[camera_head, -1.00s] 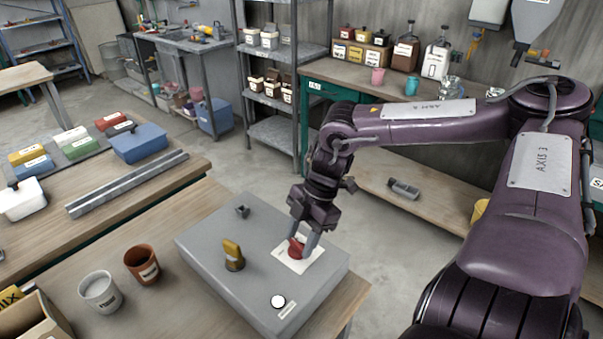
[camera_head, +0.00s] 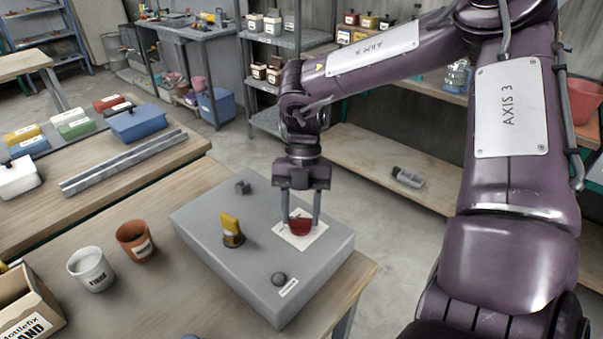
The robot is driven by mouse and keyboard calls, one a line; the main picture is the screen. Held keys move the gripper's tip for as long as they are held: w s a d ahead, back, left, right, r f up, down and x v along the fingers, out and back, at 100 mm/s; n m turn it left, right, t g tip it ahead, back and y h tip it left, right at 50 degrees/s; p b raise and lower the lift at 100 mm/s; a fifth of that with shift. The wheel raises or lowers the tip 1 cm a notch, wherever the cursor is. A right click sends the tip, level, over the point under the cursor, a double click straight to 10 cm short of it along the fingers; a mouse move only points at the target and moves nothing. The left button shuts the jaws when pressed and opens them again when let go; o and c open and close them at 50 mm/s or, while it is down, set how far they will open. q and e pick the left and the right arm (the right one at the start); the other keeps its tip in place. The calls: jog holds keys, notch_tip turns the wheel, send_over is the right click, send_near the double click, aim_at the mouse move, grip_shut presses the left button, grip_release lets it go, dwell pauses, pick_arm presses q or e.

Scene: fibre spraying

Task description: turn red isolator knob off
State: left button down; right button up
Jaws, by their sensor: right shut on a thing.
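The red isolator knob (camera_head: 300,225) sits on a white square plate (camera_head: 290,240) on top of the grey control box (camera_head: 225,272). My right gripper (camera_head: 301,217) points straight down over the box, with one finger on each side of the knob, and is shut on it. The fingers partly cover the knob, and its exact angle is hard to tell. My left gripper is not in view.
A yellow lever knob (camera_head: 231,228), a small dark fitting (camera_head: 243,187) and a round grey button (camera_head: 278,279) are on the same box. A white cup (camera_head: 91,270) and a brown cup (camera_head: 135,241) stand to its left. A cardboard box (camera_head: 25,305) is at the lower left.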

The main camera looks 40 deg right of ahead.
jog(key=shift+n+g, duration=0.3)
jog(key=shift+n, duration=0.3)
jog(key=o, duration=1)
jog(key=v, duration=0.7)
jog(key=shift+w+r, duration=0.1)
jog(key=shift+r, duration=0.3)
